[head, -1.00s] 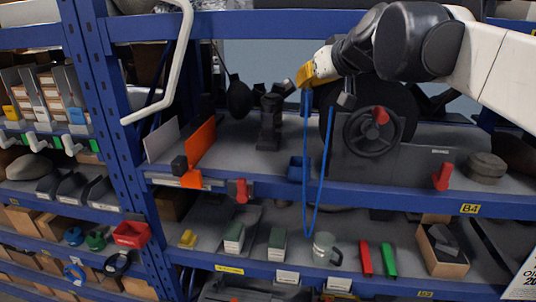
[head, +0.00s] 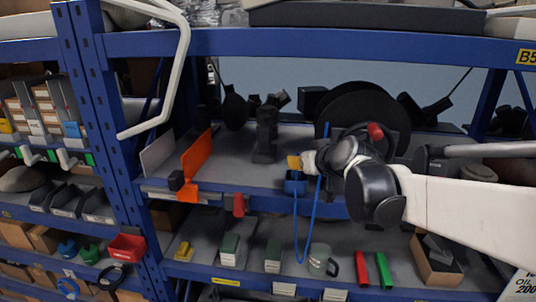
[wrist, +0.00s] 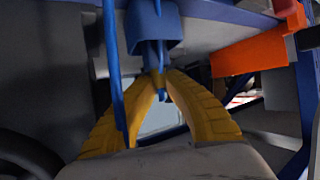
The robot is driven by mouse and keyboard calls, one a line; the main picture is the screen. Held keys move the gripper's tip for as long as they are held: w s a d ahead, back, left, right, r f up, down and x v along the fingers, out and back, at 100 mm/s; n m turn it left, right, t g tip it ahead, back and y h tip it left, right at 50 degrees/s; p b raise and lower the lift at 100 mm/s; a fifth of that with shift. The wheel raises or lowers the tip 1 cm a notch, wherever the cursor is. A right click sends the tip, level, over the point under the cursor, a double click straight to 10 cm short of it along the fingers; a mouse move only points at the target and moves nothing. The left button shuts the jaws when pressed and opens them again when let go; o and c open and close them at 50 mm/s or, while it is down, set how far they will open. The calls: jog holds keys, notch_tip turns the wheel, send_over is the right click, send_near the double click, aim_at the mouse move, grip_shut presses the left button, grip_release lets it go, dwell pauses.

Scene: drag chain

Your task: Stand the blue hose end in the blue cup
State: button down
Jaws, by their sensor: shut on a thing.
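The blue cup (head: 295,187) stands on the middle shelf near its front edge. My yellow gripper (head: 294,163) is just above it and shut on the blue hose (head: 299,240). The hose hangs in a long loop below the shelf edge, and its other strand rises behind my wrist. In the wrist view my fingers (wrist: 159,88) meet on the hose end, with the blue cup (wrist: 140,38) close beyond the tips. One hose strand (wrist: 113,70) passes on the left there. I cannot tell whether the hose end is inside the cup's rim.
An orange panel (head: 197,160) stands left of the cup, and a dark clamp-like part (head: 265,135) behind it. A dark reel (head: 365,115) stands to the right behind my wrist. A green mug (head: 321,260) and boxes are on the shelf below. The shelf between panel and cup is clear.

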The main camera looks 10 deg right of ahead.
jog(key=shift+f, duration=0.2)
jog(key=c, duration=1.6)
grip_release()
jog(key=shift+o, duration=0.2)
